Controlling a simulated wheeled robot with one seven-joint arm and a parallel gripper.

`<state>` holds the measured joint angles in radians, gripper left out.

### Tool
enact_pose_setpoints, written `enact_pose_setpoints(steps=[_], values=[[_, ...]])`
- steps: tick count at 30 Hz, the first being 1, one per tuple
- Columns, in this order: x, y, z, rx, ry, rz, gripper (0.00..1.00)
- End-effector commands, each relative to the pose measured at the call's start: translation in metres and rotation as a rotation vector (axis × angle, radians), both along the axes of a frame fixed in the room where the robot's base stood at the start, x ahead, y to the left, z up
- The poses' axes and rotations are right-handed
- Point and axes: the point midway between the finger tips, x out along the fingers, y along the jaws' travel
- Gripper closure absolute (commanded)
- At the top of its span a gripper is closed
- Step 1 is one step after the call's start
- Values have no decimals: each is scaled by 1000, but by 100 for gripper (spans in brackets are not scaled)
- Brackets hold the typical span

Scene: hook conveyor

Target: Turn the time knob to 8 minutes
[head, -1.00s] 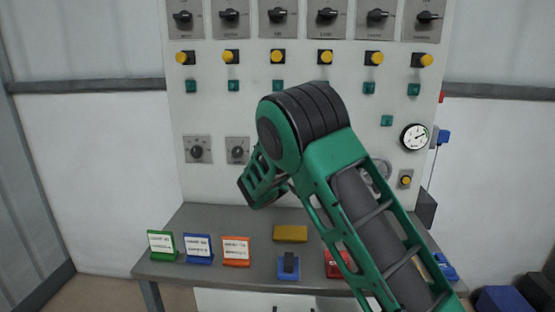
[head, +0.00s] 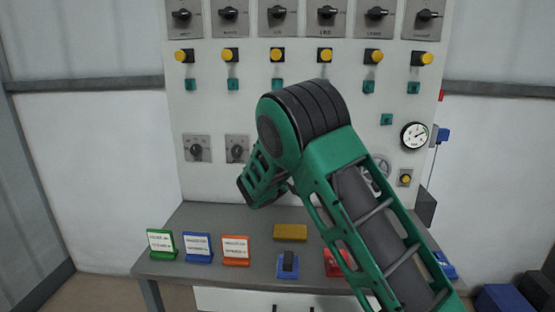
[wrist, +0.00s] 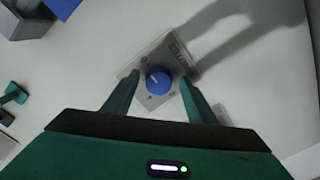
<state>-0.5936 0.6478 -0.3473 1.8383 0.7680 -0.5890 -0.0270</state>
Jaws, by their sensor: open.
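In the wrist view a round blue knob (wrist: 158,80) with a pale pointer mark sits on a grey square plate (wrist: 152,60) on the white panel. The plate's lettering is too blurred to read surely. My gripper (wrist: 161,77) is open, with one finger on each side of the blue knob. Gaps show between the fingers and the knob, so it is not clasped. In the head view my arm covers this part of the panel, and the blue knob and fingertips are hidden.
Two dark knobs (head: 197,149) (head: 237,150) on grey plates are left of my arm. Rotary switches, yellow buttons (head: 277,54) and green lamps are above. Label stands (head: 198,247) and blocks sit on the grey bench (head: 200,220).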

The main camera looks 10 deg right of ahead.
Motion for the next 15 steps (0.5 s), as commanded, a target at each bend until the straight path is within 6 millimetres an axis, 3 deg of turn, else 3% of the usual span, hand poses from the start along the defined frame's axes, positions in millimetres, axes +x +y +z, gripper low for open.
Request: enact_pose_setpoints(steps=[15], values=[[-80,27,-2,-1,5,3,48]])
